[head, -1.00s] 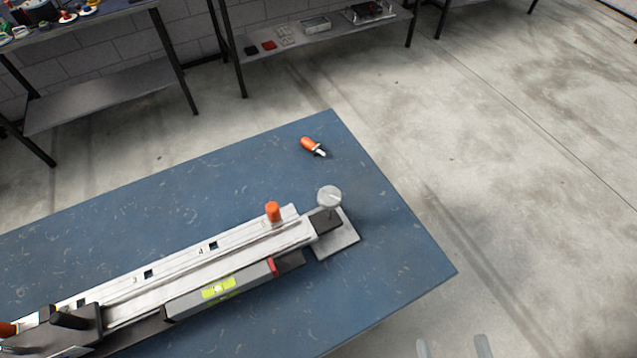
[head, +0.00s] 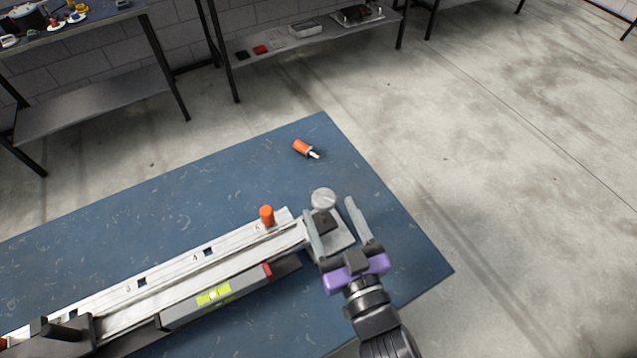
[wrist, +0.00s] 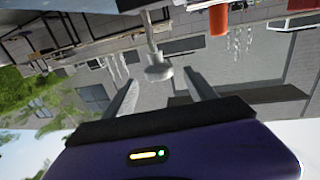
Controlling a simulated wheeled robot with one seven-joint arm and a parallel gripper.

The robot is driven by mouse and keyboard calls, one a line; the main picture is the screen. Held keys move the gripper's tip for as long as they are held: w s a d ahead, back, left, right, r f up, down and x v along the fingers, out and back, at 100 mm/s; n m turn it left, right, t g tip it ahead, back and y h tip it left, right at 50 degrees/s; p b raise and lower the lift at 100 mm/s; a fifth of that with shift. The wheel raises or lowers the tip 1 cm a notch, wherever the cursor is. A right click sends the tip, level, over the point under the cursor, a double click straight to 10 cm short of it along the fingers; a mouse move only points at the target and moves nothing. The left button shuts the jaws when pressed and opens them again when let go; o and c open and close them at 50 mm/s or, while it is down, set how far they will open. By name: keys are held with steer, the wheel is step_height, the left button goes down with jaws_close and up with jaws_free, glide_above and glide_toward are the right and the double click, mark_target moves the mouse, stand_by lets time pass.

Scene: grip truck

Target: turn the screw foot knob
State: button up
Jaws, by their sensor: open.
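My gripper (head: 329,206) is open and empty, reaching in from the lower right over the foot plate. In the head view its fingertips lie close to the knob. In the wrist view the knob (wrist: 158,72) shows beyond and between the two spread fingers (wrist: 162,88), on a thin stem. I cannot tell whether either finger touches it.
A spirit level (head: 190,310) with a yellow-green vial lies along the rail. An orange peg (head: 266,215) stands on the rail left of the knob. An orange-handled tool (head: 303,148) lies on the blue table (head: 150,210). Shelves (head: 290,48) stand behind, with open floor at right.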

mark_target(322, 189)
steer(key=p+x, duration=0.1)
steer(key=x, duration=0.6)
steer(key=shift+w+p, duration=0.2)
steer(key=shift+p, duration=0.15)
steer(key=shift+c, duration=0.5)
steer(key=c, duration=1.3)
steer(key=shift+a+f+h+b, duration=0.1)
steer(key=shift+f+h+b, duration=0.2)
steer(key=shift+b, duration=1.55)
steer(key=m+t+h+b, duration=0.1)
steer(key=h+b, duration=0.1)
steer(key=b, duration=0.6)
steer(key=shift+m, duration=0.4)
steer(key=m+h+b, duration=0.1)
steer(key=b, duration=0.2)
steer(key=shift+h, duration=0.3)
steer(key=shift+d+r+m+h+b, duration=0.2)
steer(key=shift+d+m+h+b, duration=0.15)
steer(key=shift+h+b, duration=0.4)
